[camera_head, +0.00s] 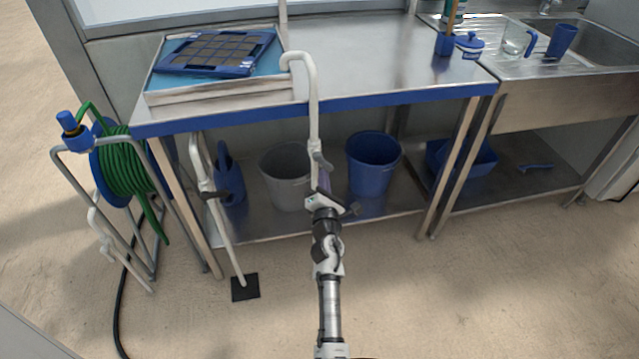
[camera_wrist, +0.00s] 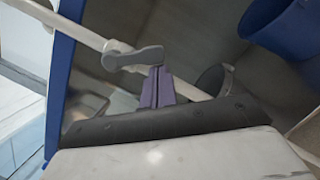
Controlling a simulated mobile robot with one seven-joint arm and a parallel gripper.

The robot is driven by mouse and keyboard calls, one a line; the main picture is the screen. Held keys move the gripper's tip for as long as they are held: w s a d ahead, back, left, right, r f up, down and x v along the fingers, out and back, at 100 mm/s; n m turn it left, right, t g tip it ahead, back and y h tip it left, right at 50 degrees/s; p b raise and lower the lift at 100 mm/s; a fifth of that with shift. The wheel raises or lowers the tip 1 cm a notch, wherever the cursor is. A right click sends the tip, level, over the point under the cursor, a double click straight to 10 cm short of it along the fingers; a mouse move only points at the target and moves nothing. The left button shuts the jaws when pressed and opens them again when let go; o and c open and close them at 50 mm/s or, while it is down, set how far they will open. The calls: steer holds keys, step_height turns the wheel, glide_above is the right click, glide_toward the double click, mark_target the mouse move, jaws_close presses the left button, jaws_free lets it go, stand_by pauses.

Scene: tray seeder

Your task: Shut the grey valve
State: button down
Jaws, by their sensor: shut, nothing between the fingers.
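The valve with the grey lever (camera_head: 321,160) sits on a white upright pipe (camera_head: 313,105) in front of the steel bench. In the wrist view the lever (camera_wrist: 138,58) lies at an angle across the pipe (camera_wrist: 70,28), its free end pointing right. My gripper (camera_head: 323,180) is just below the lever in the head view. In the wrist view its purple fingers (camera_wrist: 158,72) are together and empty, with the tips close to the lever's free end. I cannot tell whether they touch it. The pipe's lower part is hidden behind my gripper in the head view.
A second white pipe with a dark lever (camera_head: 212,194) stands left, on a black base plate (camera_head: 245,287). A green hose reel (camera_head: 125,165) is farther left. A grey bucket (camera_head: 286,177) and a blue bucket (camera_head: 373,163) stand on the lower shelf behind. The floor in front is clear.

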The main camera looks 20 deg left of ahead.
steer(key=shift+w+d+r+n+g+y+b, duration=0.15)
steer(key=shift+w+d+r+n+y+b, duration=0.35)
steer(key=shift+n, duration=1.55)
steer(key=shift+w+d+r+n+g+y+b, duration=0.25)
steer(key=shift+d+r+n+y, duration=0.45)
steer(key=shift+n, duration=1.4)
steer(key=shift+w+d+r+n+g+y+b, duration=0.1)
steer(key=shift+w+d+r+n+y+b, duration=0.35)
steer(key=shift+n, duration=1.6)
steer(key=shift+d+y, duration=0.15)
steer(key=shift+y, duration=0.1)
steer(key=shift+s+d, duration=0.1)
